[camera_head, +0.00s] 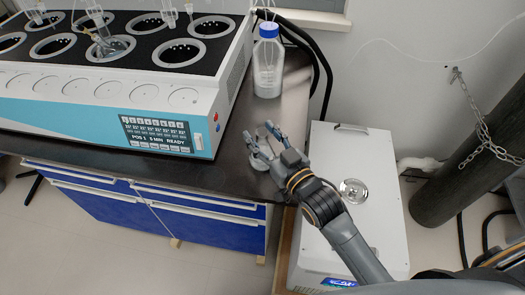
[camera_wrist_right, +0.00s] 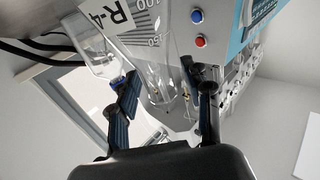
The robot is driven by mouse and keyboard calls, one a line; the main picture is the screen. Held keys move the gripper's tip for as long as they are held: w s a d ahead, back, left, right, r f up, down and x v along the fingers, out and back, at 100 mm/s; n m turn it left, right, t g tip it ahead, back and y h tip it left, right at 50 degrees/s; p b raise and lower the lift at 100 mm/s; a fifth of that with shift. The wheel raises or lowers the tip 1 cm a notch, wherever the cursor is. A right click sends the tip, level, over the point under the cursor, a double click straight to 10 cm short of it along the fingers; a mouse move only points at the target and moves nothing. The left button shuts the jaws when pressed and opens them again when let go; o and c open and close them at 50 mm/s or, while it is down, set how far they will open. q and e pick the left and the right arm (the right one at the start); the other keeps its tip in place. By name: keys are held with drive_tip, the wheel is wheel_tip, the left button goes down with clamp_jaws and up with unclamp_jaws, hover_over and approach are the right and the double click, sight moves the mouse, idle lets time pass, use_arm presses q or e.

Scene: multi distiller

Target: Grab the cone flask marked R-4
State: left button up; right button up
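The clear cone flask (camera_wrist_right: 165,70) shows in the right wrist view with a white R-4 label and volume marks. In the head view the glass flask (camera_head: 262,159) stands near the right front corner of the black bench, partly hidden by my right gripper. My right gripper (camera_head: 262,132) reaches over the bench edge around it. In the right wrist view its fingers (camera_wrist_right: 164,98) are spread apart with the clear glass between or just beyond them. Whether they touch the glass is hard to tell. My left gripper is not in view.
The white and blue multi distiller (camera_head: 170,135) fills the bench to the left. A blue-capped bottle (camera_head: 268,62) stands behind the flask. A white box unit (camera_head: 370,170) stands right of the bench, and a dark cylinder with a chain (camera_head: 470,150) is further right.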

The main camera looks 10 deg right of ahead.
clamp_jaws()
drive_tip(key=shift+r, duration=0.15)
drive_tip(key=shift+r, duration=1)
drive_tip(key=s+r+p, duration=0.7)
drive_tip(key=s+r, duration=0.3)
drive_tip(key=s, duration=0.3)
drive_tip(key=shift+s+a+r, duration=0.3)
drive_tip(key=shift+s+r, duration=0.05)
drive_tip(key=shift+s, duration=0.05)
